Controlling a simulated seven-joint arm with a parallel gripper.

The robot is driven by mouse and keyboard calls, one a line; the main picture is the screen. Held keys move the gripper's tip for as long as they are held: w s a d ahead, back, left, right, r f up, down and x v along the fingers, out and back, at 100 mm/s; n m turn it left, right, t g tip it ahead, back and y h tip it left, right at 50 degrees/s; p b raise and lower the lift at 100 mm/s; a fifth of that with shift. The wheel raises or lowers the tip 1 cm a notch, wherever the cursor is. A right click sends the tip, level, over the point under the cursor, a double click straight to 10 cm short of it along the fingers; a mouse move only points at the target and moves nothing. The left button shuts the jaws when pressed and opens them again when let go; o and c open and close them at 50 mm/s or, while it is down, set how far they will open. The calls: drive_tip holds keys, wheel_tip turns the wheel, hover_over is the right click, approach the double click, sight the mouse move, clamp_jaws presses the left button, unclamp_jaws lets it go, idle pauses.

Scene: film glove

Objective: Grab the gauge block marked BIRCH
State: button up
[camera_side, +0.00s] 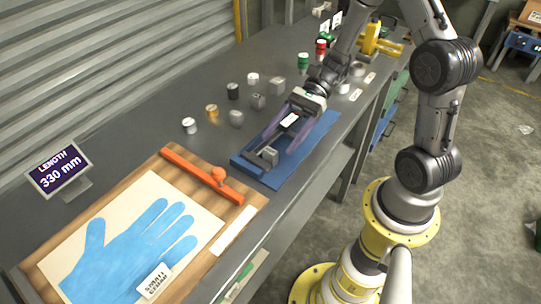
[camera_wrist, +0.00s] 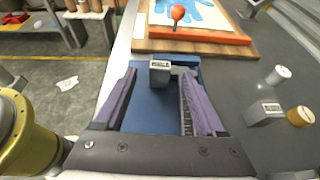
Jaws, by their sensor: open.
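A grey block (camera_side: 268,156) with a pale label stands on a blue tray (camera_side: 318,135). In the wrist view the same block (camera_wrist: 160,77) is at the far end of the space between my fingers, with a gap on both sides. Its label is too small to read surely. My gripper (camera_side: 266,150) is open and empty, its two purple fingers reaching down over the tray. Other grey blocks stand on the table to the left of the tray: one nearer (camera_side: 236,118), one behind it (camera_side: 258,101) and one further back (camera_side: 277,86). I cannot read which is marked BIRCH.
White (camera_side: 189,125), orange (camera_side: 211,111) and black (camera_side: 232,90) cylinders stand left of the tray. A wooden board (camera_side: 50,256) with an orange bar (camera_side: 190,168) and knob lies in front. A display (camera_side: 60,170) reads LENGTH 330 mm. Red and green items stand at the back.

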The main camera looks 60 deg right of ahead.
sight(273, 149)
drive_tip(key=shift+x, duration=2.3)
drive_tip(key=shift+a+r, duration=0.1)
drive_tip(key=shift+r, duration=0.1)
clamp_jaws()
